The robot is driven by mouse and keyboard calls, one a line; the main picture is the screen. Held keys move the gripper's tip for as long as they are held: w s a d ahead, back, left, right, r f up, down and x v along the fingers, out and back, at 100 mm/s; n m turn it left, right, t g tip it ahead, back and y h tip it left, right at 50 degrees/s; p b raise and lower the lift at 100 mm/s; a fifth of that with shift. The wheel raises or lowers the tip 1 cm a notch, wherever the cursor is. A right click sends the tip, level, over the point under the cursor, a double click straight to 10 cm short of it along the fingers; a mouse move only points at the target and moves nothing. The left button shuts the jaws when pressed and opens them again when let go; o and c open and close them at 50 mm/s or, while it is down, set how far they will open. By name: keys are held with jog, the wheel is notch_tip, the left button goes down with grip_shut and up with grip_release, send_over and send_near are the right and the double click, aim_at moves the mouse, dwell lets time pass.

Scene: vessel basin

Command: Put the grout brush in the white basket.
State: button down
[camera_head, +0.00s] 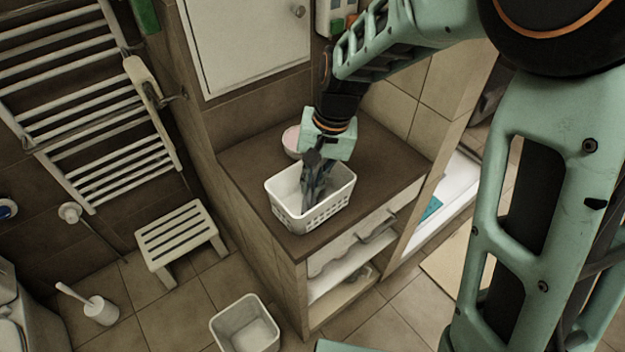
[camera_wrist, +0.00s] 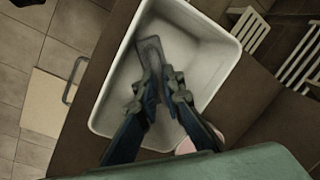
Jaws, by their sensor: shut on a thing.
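The white basket (camera_head: 338,205) stands on the brown counter, with slotted sides and an open top. My gripper (camera_head: 314,190) reaches down into the basket from above. In the wrist view the white basket (camera_wrist: 212,50) surrounds my gripper (camera_wrist: 160,85). The fingers are shut on a dark grey, oblong thing, which I take to be the grout brush (camera_wrist: 151,48). It lies between the fingertips, inside the basket's rim. I cannot tell whether it touches the basket floor. In the head view the brush is hidden by the gripper and basket wall.
A pink-and-white bowl (camera_head: 291,141) stands behind the basket on the brown counter (camera_head: 385,165). A white stool (camera_head: 180,236), a bin (camera_head: 245,325) and a toilet brush (camera_head: 98,308) stand on the floor to the left. The counter right of the basket is clear.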

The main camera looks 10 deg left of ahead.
jog(key=c, duration=2.1)
grip_release()
jog(key=r, duration=0.4)
jog(key=d+r, duration=0.1)
jog(key=r, duration=0.3)
jog(key=d+r, duration=0.1)
jog(key=r, duration=0.3)
jog(key=shift+w+p, duration=0.1)
jog(key=shift+p, duration=0.25)
jog(key=shift+w+f, duration=0.1)
